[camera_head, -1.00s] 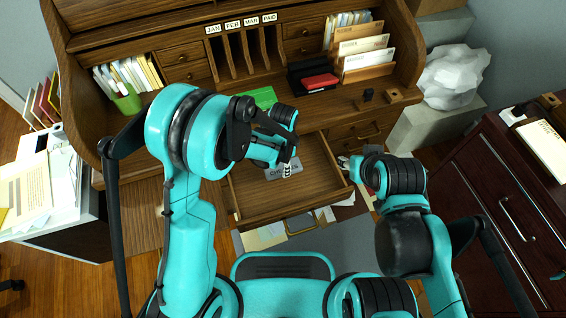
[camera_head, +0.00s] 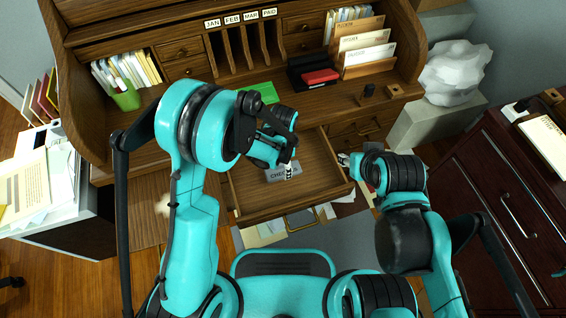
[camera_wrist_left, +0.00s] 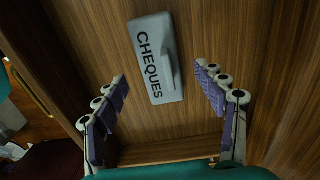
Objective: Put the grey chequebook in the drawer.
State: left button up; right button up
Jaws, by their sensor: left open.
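The grey chequebook (camera_head: 282,174), lettered CHEQUES, lies on the wooden floor of the open drawer (camera_head: 250,201). My left gripper (camera_head: 290,171) is over the drawer and covers part of the chequebook in the head view. In the left wrist view the whole chequebook (camera_wrist_left: 157,58) shows, with a raised grey bar on its face. The left gripper's purple-padded fingers (camera_wrist_left: 163,85) stand wide apart, with nothing between them. My right gripper (camera_head: 345,160) is at the drawer's right side wall; its jaws are too small to read.
The roll-top desk holds a green item (camera_head: 257,93), a red-and-black box (camera_head: 318,76) and a letter rack (camera_head: 365,55). A dark red cabinet (camera_head: 490,195) is at right. Papers (camera_head: 263,236) lie below the drawer.

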aim_at(282, 170)
pick_arm(q)
notch_tip(282, 170, up, 12)
dwell(0.5)
dwell(0.4)
jog(key=s+a+r+n+t, duration=0.3)
jog(key=s+a+r+n, duration=0.2)
jog(key=a+n, duration=0.2)
jog(key=s+a+r+n+t, duration=0.4)
jog(key=s+a+r+n, duration=0.2)
jog(key=a, duration=0.5)
jog(key=shift+s+r+n, duration=0.3)
jog(key=shift+n, duration=0.4)
